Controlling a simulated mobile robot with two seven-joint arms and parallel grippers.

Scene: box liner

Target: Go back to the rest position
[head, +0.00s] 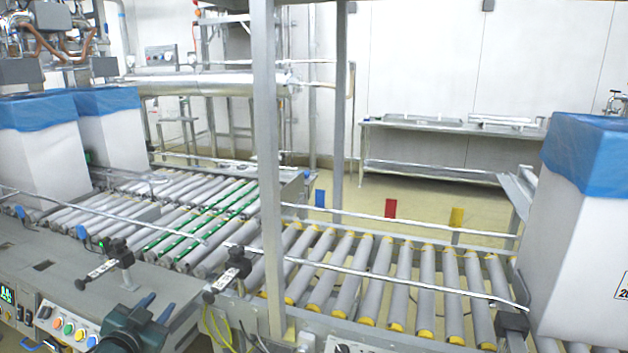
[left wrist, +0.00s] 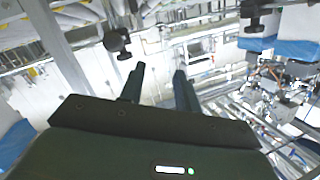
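My left gripper (head: 157,304) is low in the head view, left of centre, over the front edge of the conveyor frame. Its two dark fingers stand apart with nothing between them, as the left wrist view (left wrist: 160,71) also shows. My right gripper is in neither view. A white box with a blue liner folded over its rim (head: 590,225) stands at the right on the conveyor. Two more white boxes with blue liners, one nearer (head: 40,155) and one behind it (head: 110,135), stand at the left. The left gripper is apart from all the boxes.
A roller conveyor (head: 375,280) crosses the view, with a metal guide rail (head: 400,280) above it. A grey post (head: 268,150) rises near the middle. A button panel (head: 75,330) and black clamp knobs (head: 230,262) are close to the left gripper. A metal table (head: 450,130) stands by the back wall.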

